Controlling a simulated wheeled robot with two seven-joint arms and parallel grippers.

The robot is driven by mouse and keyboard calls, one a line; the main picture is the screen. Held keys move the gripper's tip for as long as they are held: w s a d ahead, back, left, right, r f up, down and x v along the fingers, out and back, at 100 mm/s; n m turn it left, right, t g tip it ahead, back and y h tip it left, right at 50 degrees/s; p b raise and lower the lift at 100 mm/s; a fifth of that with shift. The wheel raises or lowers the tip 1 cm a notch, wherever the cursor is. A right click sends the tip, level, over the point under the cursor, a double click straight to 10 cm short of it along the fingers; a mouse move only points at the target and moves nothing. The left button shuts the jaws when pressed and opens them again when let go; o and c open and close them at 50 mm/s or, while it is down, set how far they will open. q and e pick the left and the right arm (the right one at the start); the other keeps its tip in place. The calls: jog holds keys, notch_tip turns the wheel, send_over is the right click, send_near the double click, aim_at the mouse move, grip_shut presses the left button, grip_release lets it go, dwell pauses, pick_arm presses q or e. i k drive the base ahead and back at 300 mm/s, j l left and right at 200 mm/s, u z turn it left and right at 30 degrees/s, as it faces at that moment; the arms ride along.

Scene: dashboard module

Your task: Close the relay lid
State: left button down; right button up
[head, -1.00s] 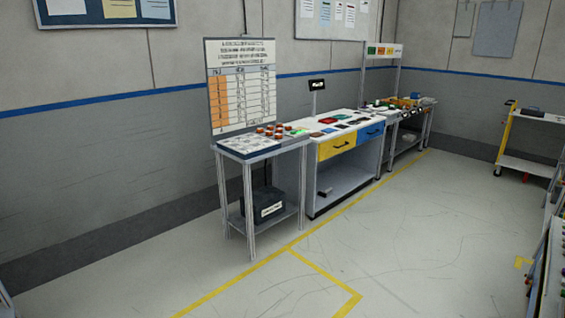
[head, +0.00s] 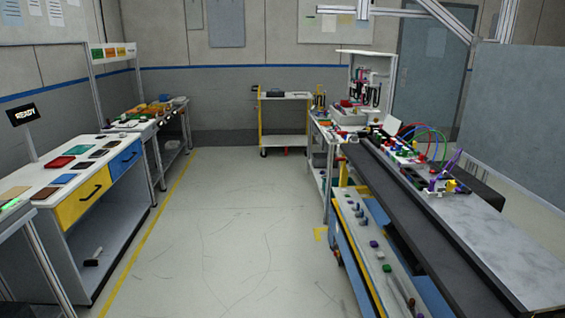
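No relay lid can be made out for certain from here. A long workbench (head: 480,262) on the right carries a module with coloured connectors (head: 440,180) and red, green and blue looped wires (head: 430,138). A pale box-like part (head: 350,115) stands near the far end of this bench, too small to tell whether it has a lid. Neither of my grippers is in view.
A white bench with yellow and blue drawers (head: 95,190) stands at the left, with a READY display (head: 22,114). A yellow-framed cart (head: 285,125) stands at the back wall. The floor (head: 225,230) between is clear.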

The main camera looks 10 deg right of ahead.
aim_at(391, 125)
jog(key=i+j+z, duration=0.1)
jog(key=i+z, duration=0.2)
jog(key=i, duration=1.2)
